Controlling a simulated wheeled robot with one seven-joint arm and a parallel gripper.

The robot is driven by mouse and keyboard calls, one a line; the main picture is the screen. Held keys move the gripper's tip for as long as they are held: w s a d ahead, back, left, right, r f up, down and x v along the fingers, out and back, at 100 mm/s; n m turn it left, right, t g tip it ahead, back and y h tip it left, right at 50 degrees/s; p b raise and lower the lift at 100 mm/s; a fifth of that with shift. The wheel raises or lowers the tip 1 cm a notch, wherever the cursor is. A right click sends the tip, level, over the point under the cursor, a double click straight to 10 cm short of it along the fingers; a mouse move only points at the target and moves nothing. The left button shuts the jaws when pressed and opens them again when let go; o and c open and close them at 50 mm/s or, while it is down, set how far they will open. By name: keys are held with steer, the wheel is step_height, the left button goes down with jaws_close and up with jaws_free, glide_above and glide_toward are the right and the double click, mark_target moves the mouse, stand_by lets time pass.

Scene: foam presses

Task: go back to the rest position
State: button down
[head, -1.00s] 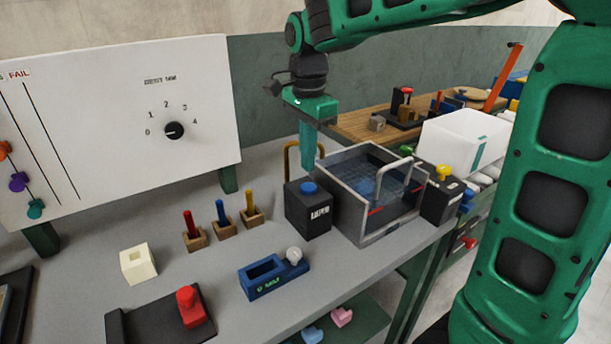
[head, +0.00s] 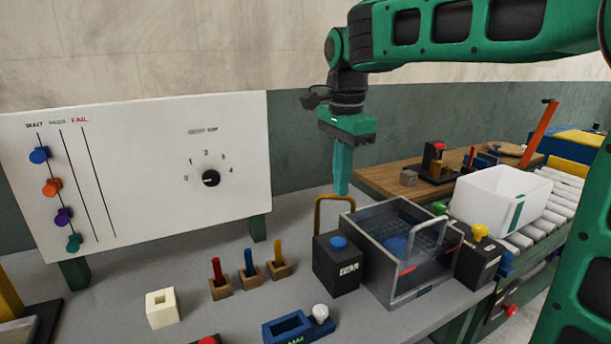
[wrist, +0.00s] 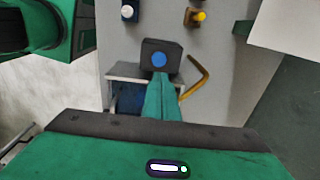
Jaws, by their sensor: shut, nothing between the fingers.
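My gripper (head: 341,172) is shut and empty, its green fingers pointing down. In the head view it hangs in the air above the back of the grey table (head: 215,318), near a yellow-brown handle (head: 333,205). A black box with a blue button (head: 338,266) stands below it and in front. In the wrist view the closed fingertips (wrist: 160,78) appear just beside the black box (wrist: 161,47), with the handle (wrist: 196,80) to their right. I cannot tell the exact height between fingers and box.
A clear-walled press bin (head: 408,250) stands right of the black box, with another black box with a yellow knob (head: 479,262) beside it. A white bin (head: 503,196) sits on rollers. A white dial board (head: 140,170) stands at left. Small blocks hold colored pegs (head: 249,268).

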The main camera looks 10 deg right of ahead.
steer(key=s+d+f+n, duration=0.3)
steer(key=s+d+f, duration=0.2)
steer(key=s, duration=0.4)
steer(key=s+d+f+n, duration=0.3)
steer(key=s+d+f, duration=0.3)
steer(key=s, duration=0.3)
steer(key=s+d+f+n, duration=0.3)
steer(key=s+d+f, duration=0.3)
steer(key=s, duration=0.3)
steer(key=shift+d, duration=0.65)
steer(key=shift+g, duration=0.3)
steer(key=shift+w+f, duration=0.2)
steer(key=shift+w, duration=0.35)
